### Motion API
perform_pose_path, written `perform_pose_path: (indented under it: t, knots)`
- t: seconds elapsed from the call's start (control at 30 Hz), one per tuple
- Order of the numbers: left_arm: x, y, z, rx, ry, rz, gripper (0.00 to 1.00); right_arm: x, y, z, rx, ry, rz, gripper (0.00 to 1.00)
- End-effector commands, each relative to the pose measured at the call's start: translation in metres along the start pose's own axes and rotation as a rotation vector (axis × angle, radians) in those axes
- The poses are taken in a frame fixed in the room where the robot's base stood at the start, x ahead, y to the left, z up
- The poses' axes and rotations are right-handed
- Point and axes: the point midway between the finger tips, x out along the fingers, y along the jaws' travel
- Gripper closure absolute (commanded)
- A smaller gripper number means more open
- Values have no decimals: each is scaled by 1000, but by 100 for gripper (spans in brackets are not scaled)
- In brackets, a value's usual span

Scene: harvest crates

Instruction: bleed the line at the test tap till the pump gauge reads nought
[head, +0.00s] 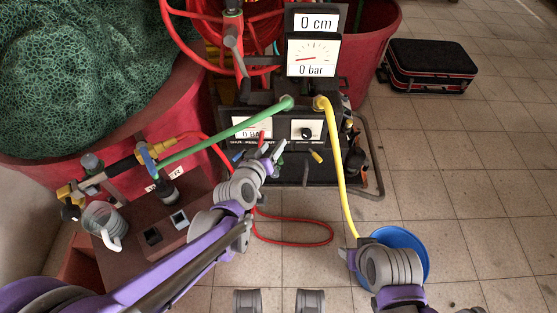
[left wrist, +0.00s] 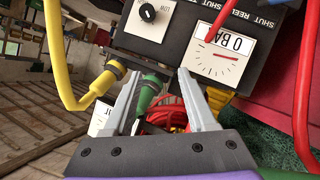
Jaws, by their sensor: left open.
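The pump unit's front panel (head: 290,174) carries a white gauge (head: 251,128) whose figure reads 0 with "BA" legible; the same gauge shows in the left wrist view (left wrist: 238,60), partly crossed by a red part. Small coloured tap handles stick out below the panel. My left gripper (head: 273,147) is open in front of it. I cannot read which tap is the test tap. My right arm is over a blue bucket (head: 420,250); its fingertips are unclear.
Displays above the panel read "0 cm" (head: 314,21) and "0 bar" (head: 311,70). A green hose (head: 215,137) runs left to brass fittings; a yellow hose (head: 340,165) runs toward the bucket. A red hose (head: 300,241) loops on the floor. A black case (head: 430,65) stands right; tiles between are clear.

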Motion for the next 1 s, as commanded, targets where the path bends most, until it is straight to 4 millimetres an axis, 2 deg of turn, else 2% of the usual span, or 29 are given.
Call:
perform_pose_path:
  t: [0.03,0.1,0.23,0.4,0.47,0.6,0.8,0.9,1.0]
  knots:
    - [20,7,0,-28,50,19,43,0,0,0,0,0,0,50]
    - [43,12,0,-73,126,36,43,-1,0,0,0,0,0,50]
    - [78,16,10,-166,262,48,43,0,0,0,0,0,0,50]
    - [112,8,44,-295,421,25,43,0,0,0,0,0,0,50]
    - [120,2,61,-343,472,6,43,0,0,0,0,0,0,50]
    - [130,-19,110,-449,573,-57,43,0,0,0,0,0,0,50]
    - [128,-49,174,-554,659,-150,43,0,0,0,0,0,0,50]
    - [126,-58,190,-577,678,-179,43,0,0,0,0,0,0,50]
    - [126,-62,195,-587,685,-191,43,0,0,0,0,0,0,50]
